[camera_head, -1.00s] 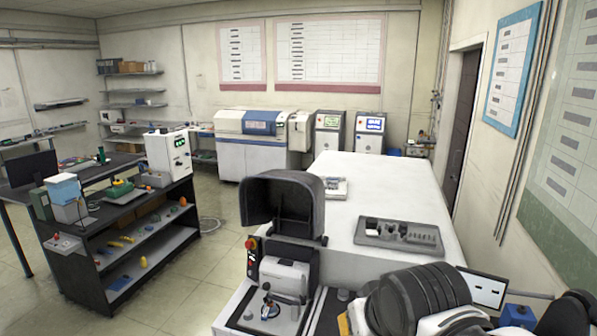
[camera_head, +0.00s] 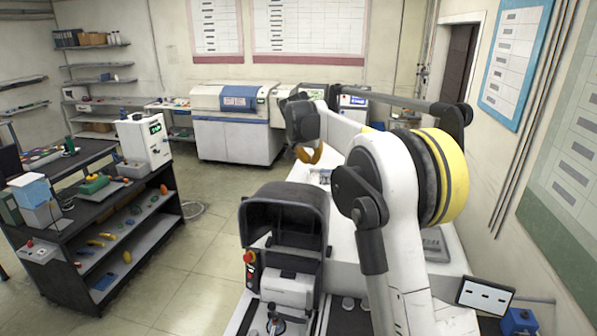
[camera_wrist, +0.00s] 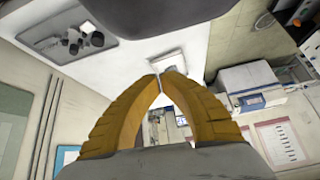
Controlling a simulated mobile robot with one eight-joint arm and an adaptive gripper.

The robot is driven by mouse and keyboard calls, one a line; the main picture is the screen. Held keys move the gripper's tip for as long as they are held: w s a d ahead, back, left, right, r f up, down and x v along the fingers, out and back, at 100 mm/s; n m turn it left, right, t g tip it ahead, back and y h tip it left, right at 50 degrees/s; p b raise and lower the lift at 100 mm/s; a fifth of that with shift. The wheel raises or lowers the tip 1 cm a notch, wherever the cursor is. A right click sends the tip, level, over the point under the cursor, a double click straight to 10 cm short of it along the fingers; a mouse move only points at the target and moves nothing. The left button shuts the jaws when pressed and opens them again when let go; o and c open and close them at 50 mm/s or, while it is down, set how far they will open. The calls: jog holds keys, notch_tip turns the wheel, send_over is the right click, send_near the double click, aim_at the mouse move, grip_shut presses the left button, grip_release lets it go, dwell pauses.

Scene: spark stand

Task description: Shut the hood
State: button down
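The hood (camera_head: 285,212) is a dark grey, rounded cover on the spark stand (camera_head: 285,290) in the lower middle of the head view. It stands raised, with its open side facing me and the stand's lower part uncovered. My gripper (camera_head: 310,153), with curved yellow-orange fingers, is in the air above and beyond the hood, apart from it. In the wrist view my gripper (camera_wrist: 161,77) has its fingertips together with nothing between them.
A white bench top (camera_head: 345,250) lies behind and right of the stand, with a grey panel (camera_head: 437,245) partly behind my arm. A small screen (camera_head: 485,295) stands at lower right. A dark shelf table (camera_head: 100,225) is at left, with open floor between.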

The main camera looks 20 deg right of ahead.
jog(key=p+x, duration=0.2)
jog(key=x, duration=0.8)
jog(key=s+a, duration=0.1)
jog(key=s+a+f, duration=0.1)
jog(key=s, duration=0.1)
jog(key=shift+a+f, duration=0.1)
jog(key=shift+s+a, duration=0.1)
jog(key=shift+s, duration=0.05)
